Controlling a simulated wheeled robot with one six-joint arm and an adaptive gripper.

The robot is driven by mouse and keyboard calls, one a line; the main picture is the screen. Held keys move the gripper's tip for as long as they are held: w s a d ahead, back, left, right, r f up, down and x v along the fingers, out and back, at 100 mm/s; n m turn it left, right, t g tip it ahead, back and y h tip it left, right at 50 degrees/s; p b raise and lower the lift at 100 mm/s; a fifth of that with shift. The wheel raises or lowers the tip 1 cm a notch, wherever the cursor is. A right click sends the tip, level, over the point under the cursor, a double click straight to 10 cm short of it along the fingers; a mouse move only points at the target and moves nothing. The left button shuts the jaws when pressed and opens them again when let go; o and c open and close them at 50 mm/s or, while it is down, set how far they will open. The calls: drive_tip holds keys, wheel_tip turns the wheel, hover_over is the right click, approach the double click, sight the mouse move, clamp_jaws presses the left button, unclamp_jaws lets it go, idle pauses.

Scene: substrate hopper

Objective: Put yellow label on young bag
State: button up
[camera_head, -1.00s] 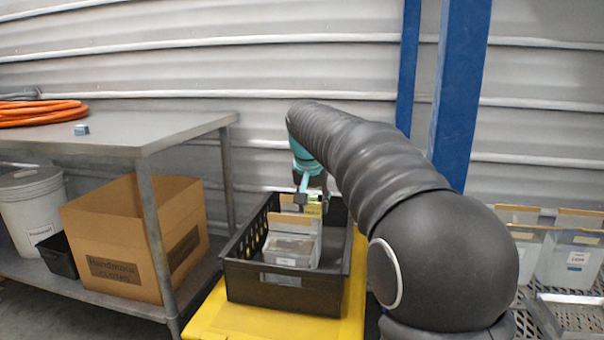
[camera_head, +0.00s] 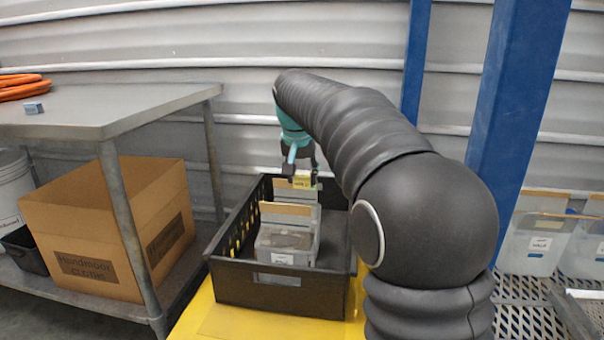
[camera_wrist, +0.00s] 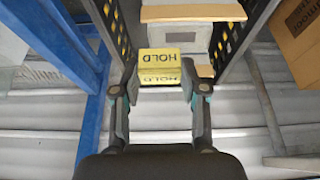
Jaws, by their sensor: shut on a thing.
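My gripper (camera_wrist: 159,80) is shut on a yellow label block (camera_wrist: 160,67) marked HOLD, with a finger on each side. In the head view the yellow label (camera_head: 302,181) is above the rear part of a black crate (camera_head: 280,300). In the crate, a grey-white bag (camera_head: 285,243) with a cardboard top strip and a white tag stands at the front. A second bag (camera_head: 305,192) stands behind it, partly hidden by the label. I cannot read the bag tags or tell which is the young bag. I cannot tell if the label touches a bag.
The crate stands on a yellow surface (camera_head: 215,325). A grey metal table (camera_head: 110,105) with a cardboard box (camera_head: 90,265) below is at the left. Bags (camera_head: 535,240) stand on a perforated rack at the right. A blue post (camera_head: 515,130) rises behind my arm.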

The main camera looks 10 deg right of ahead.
sight(301, 186)
drive_tip(key=shift+f+b, duration=1.45)
drive_tip(key=shift+f, duration=0.4)
drive_tip(key=shift+s+f+b, duration=0.1)
drive_tip(key=shift+f+b, duration=0.65)
drive_tip(key=shift+f, duration=0.95)
drive_tip(key=shift+s, duration=0.1)
drive_tip(key=o, duration=0.7)
drive_tip(key=shift+f, duration=0.1)
drive_tip(key=o, duration=0.7)
drive_tip(key=shift+a+r, duration=0.1)
drive_tip(key=shift+r, duration=0.15)
drive_tip(key=shift+c, duration=0.2)
drive_tip(key=shift+r, duration=0.2)
